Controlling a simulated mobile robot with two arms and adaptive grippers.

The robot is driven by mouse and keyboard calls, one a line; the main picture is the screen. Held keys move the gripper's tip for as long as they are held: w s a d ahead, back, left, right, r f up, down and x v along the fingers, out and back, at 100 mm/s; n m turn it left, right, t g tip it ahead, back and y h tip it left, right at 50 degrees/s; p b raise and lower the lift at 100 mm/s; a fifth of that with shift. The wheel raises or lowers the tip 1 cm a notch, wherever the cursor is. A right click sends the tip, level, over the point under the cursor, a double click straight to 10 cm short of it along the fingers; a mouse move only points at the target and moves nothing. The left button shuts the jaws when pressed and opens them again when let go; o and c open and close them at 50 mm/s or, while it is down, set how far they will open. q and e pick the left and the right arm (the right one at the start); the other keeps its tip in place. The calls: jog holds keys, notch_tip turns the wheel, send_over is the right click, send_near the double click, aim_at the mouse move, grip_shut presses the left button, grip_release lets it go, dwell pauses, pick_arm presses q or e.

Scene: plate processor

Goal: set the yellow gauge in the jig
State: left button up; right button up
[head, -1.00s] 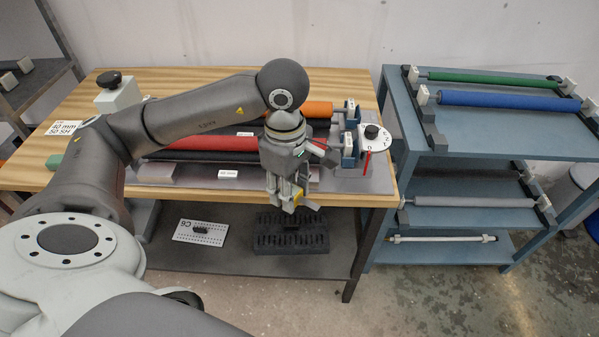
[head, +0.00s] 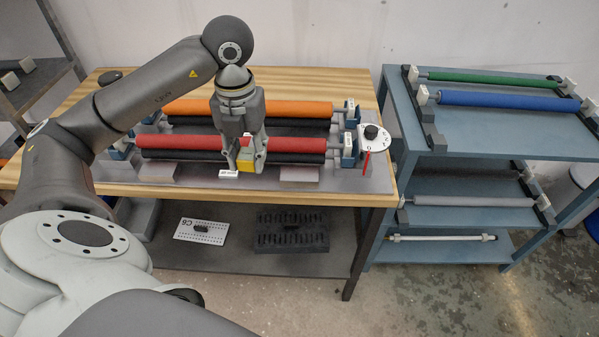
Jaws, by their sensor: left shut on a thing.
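My left gripper (head: 247,160) points down over the front rollers of the roller unit on the wooden bench. It is shut on the yellow gauge (head: 244,166), which shows between the fingertips, partly hidden by them. The gauge is at the near side of the red roller (head: 290,145) and the black roller (head: 300,158) below it. I cannot tell whether it touches them. No part is clearly marked as the jig; the roller unit's grey base (head: 350,182) lies under the gripper. My right gripper is not in view.
A white label (head: 229,174) and a grey block (head: 300,174) lie near the gripper. A white dial (head: 373,140) stands at the right end. An orange roller (head: 290,108) lies behind. Below are a perforated plate (head: 201,230) and a black slotted block (head: 292,231). A blue rack (head: 480,143) holds rollers.

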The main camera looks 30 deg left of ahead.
pick_arm(q)
jog(key=shift+a+n, duration=0.1)
jog(key=shift+n, duration=0.3)
jog(key=shift+w, duration=0.25)
jog(key=w+d+f+p, duration=0.2)
jog(key=w+f+p, duration=0.1)
jog(key=w, duration=0.5)
jog(key=p, duration=0.2)
send_over(299, 173)
jog(key=f, duration=0.3)
jog(key=s+f, duration=0.1)
jog(key=f, duration=0.1)
jog(key=shift+f, duration=0.3)
jog(key=shift+w+d+f, duration=0.1)
jog(key=shift+w+f, duration=0.3)
jog(key=shift+f, duration=0.4)
notch_tip(299, 173, down, 2)
jog(key=shift+f+p, duration=0.1)
jog(key=shift+p, duration=0.65)
jog(key=shift+w+f, duration=0.1)
jog(key=shift+f, duration=0.1)
